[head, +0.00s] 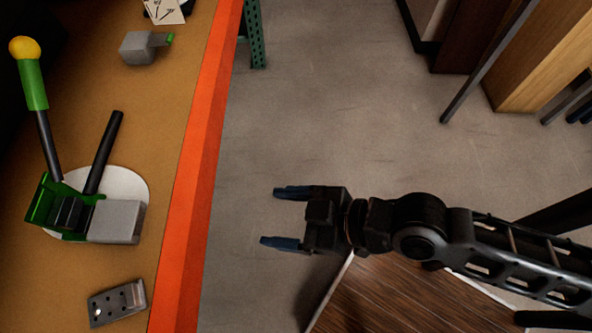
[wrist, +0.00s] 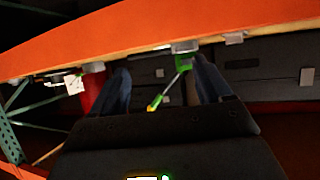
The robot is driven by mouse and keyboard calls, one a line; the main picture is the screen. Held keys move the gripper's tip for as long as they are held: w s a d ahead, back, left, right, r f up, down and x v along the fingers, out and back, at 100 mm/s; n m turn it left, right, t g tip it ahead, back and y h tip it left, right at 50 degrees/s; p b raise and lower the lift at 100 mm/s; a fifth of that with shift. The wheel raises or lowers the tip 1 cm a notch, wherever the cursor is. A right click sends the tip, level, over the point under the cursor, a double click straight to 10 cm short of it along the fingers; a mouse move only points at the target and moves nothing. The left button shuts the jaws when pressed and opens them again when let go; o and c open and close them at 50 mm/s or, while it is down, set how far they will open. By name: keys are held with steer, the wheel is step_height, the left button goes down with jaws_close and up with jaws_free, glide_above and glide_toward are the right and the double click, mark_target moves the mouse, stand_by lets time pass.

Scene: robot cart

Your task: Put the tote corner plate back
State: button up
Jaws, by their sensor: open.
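A small grey metal plate with several dark holes (head: 117,303), which looks like the tote corner plate, lies on the tan tabletop (head: 90,268) near the bottom of the head view. My gripper (head: 276,217) is open and empty, out over the floor to the right of the table's orange edge, with its blue fingers pointing left toward the table. The wrist view shows my two fingers (wrist: 162,78) apart with nothing held between them. I cannot make out the plate for certain in the wrist view.
A white disc (head: 137,183) carries a green and grey device with black rods. A grey block (head: 138,48) lies farther back. The orange table edge (head: 205,150) lies between my gripper and the tabletop.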

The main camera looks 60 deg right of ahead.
steer(key=s+d+r+m+t+h, duration=0.3)
steer(key=s+d+r, duration=0.3)
steer(key=s+r, duration=0.4)
steer(key=shift+s+d+r+m+h, duration=0.3)
steer(key=shift+s+m+h, duration=0.45)
steer(key=shift+s, duration=0.45)
